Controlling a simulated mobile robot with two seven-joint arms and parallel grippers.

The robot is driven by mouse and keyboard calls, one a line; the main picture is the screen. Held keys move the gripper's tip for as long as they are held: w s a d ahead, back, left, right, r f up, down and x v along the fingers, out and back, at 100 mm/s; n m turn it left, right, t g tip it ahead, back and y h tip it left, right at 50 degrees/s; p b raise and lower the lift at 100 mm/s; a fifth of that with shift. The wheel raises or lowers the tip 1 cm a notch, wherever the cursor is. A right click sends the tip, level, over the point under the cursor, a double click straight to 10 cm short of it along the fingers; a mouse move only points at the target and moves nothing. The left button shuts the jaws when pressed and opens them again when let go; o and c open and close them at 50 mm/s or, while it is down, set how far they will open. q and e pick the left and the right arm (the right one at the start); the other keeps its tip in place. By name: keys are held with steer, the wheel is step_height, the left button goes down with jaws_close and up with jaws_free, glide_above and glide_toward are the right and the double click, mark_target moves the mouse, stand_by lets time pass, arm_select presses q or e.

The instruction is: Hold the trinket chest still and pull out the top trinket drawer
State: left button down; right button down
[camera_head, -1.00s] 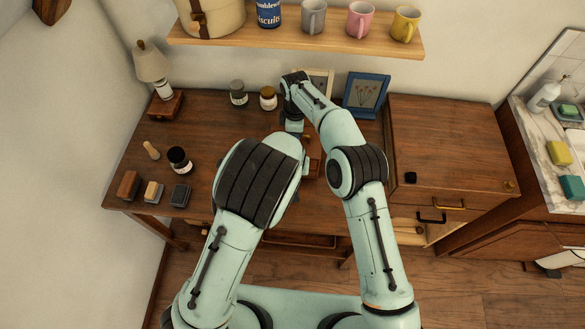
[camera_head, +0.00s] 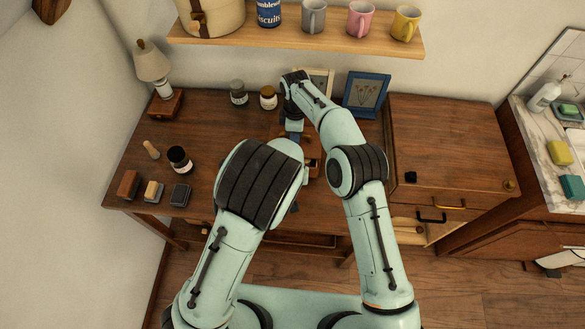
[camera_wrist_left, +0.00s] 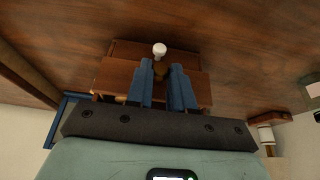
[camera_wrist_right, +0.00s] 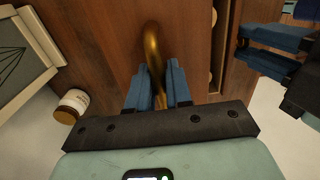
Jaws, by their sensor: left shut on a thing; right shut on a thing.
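The small brown wooden trinket chest (camera_wrist_right: 105,30) stands on the desk, mostly hidden by my arms in the head view. My right gripper (camera_wrist_right: 158,88) is shut on the curved brass handle (camera_wrist_right: 153,45) on top of the chest. My left gripper (camera_wrist_left: 161,80) is shut at the front of the top drawer (camera_wrist_left: 110,78), on a brownish knob (camera_wrist_left: 160,68) mostly hidden between its fingers. The drawer front (camera_wrist_right: 232,45) stands out from the chest body, with a gap behind it. A pale knob (camera_wrist_left: 160,49) shows on the front below it.
Two jars (camera_head: 268,98) and picture frames (camera_head: 367,94) stand behind the chest. A dark jar (camera_head: 179,160), small blocks (camera_head: 153,191) and a lamp (camera_head: 153,65) are on the left of the desk (camera_head: 210,120). A wooden cabinet (camera_head: 450,140) adjoins on the right.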

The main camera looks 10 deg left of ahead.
arm_select(q)
steer(key=s, duration=0.5)
steer(key=shift+s, duration=0.25)
arm_select(e)
steer(key=shift+w+r, duration=0.1)
arm_select(q)
steer(key=c, duration=1)
jaws_free()
steer(key=shift+w, duration=0.1)
steer(key=v, duration=1.2)
steer(key=shift+d, duration=0.1)
arm_select(e)
steer(key=c, duration=1)
jaws_free()
